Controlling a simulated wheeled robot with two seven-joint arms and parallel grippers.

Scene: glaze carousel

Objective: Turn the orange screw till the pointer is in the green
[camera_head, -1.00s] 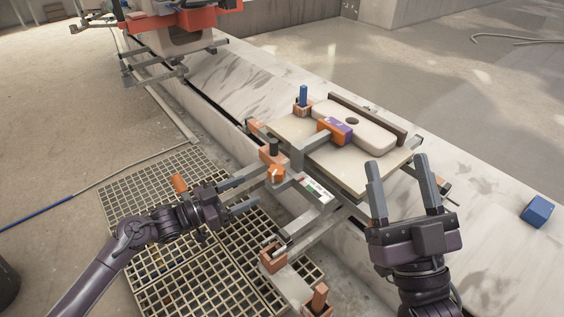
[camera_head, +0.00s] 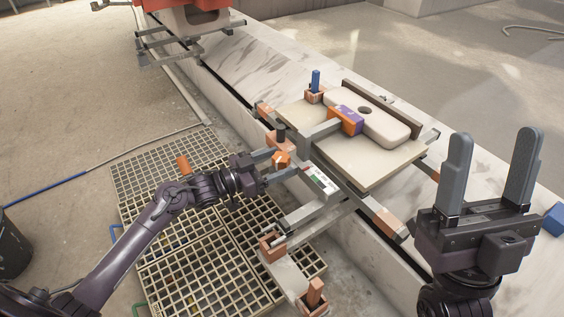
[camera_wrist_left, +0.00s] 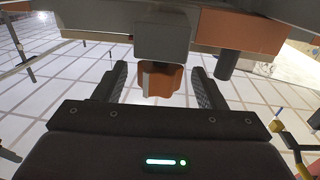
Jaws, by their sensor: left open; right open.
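The orange screw (camera_head: 281,159) is a lobed knob on the near side of the carousel frame, below a dark post. My left gripper (camera_head: 284,163) is open, with its fingers on either side of the screw. In the left wrist view the screw (camera_wrist_left: 160,80) stands between the two fingers (camera_wrist_left: 160,86), with a visible gap on each side. A white gauge strip (camera_head: 321,180) with a small green patch lies just right of the screw. Its pointer is too small to make out. My right gripper (camera_head: 495,142) is open, empty and upright at the right.
A cream board (camera_head: 380,172) carries a pale slab (camera_head: 385,130) under an orange and purple clamp (camera_head: 346,120). A blue post (camera_head: 315,80) stands behind. A floor grate (camera_head: 165,250) lies below my left arm. A blue block (camera_head: 554,220) sits at the right edge.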

